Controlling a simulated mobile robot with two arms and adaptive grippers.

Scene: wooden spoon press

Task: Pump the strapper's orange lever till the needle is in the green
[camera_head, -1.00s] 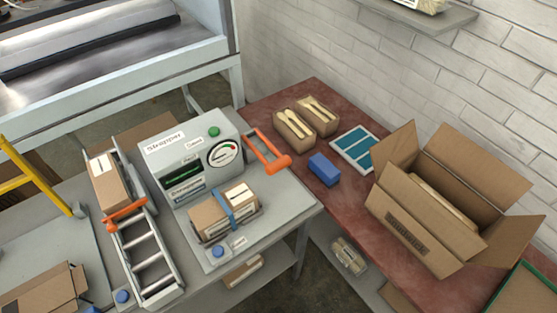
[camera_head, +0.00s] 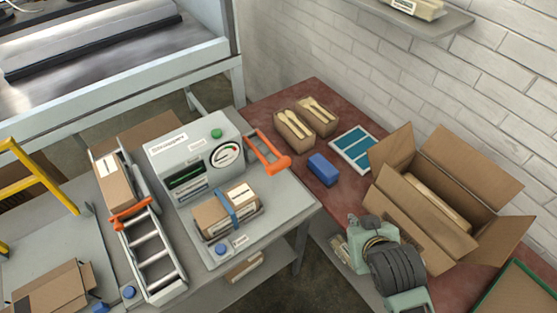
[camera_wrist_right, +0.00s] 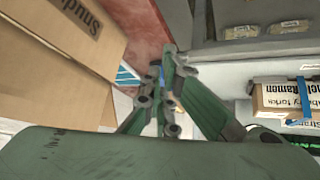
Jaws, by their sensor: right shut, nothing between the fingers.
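The strapper (camera_head: 185,160) is a grey machine on the left table, with a round dial (camera_head: 224,154) on its front. The dial's needle is too small to read against its coloured marks. The orange lever (camera_head: 275,163) sticks out from the strapper's right side, its grip end low over the red table. A strapped carton (camera_head: 212,218) sits on the machine's bed. My right gripper (camera_wrist_right: 163,85) is shut and empty, beside the open cardboard box and away from the lever. In the head view my right arm comes in at the lower right. My left gripper is not in view.
The open box (camera_head: 405,205) stands on the red table (camera_head: 350,205). A blue block (camera_head: 323,170), a blue-panelled card (camera_head: 354,148) and two cutlery packs (camera_head: 294,130) lie near the lever. A roller track (camera_head: 150,250) lies left of the strapper.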

